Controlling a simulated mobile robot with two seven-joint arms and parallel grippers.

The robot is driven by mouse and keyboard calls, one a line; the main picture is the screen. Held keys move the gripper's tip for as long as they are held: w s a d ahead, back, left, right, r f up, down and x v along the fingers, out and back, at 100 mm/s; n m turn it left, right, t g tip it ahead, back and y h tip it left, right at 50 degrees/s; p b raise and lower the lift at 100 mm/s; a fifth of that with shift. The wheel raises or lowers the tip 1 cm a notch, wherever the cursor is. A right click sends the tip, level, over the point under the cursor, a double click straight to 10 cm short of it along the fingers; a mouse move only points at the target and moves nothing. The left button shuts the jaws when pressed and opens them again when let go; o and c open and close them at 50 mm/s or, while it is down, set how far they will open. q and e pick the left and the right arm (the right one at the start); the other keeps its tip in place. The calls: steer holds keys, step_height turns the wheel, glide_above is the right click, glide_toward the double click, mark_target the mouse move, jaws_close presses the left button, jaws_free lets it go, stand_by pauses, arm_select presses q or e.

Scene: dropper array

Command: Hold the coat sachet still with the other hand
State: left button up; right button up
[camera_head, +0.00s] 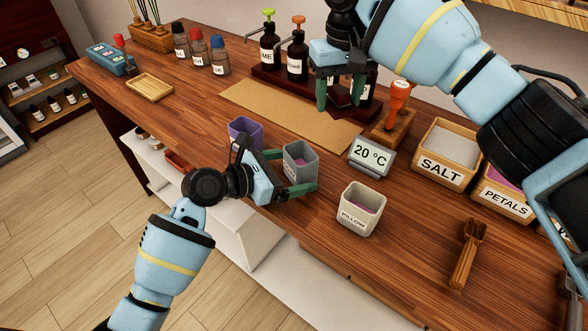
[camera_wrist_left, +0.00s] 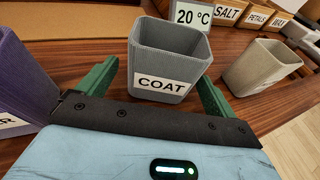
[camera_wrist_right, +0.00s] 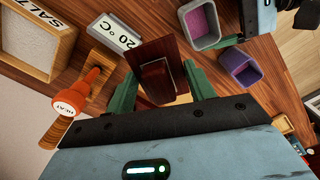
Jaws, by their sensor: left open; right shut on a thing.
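The coat sachet (camera_head: 300,163) is a grey open-topped square cup labelled COAT. It stands upright on the table; its label shows in the left wrist view (camera_wrist_left: 162,85). The right wrist view shows purple inside the sachet (camera_wrist_right: 201,22). My left gripper (camera_head: 297,172) is open, with its green fingers on either side of the sachet; I cannot tell whether they touch it. My right gripper (camera_head: 339,93) is shut on a dark reddish-brown block-like thing (camera_wrist_right: 157,78) by the bottle rack, over the back of the table. What that thing belongs to is unclear.
A purple cup (camera_head: 245,130) stands close left of the left gripper, and the pillow cup (camera_head: 358,210) stands to the right. A 20 °C display (camera_head: 371,157), salt bin (camera_head: 446,150) and petals bin (camera_head: 503,196) are further right. A tan mat (camera_head: 285,112) lies behind.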

arm_select(q)
steer(key=v, duration=1.1)
steer(key=shift+a, duration=0.1)
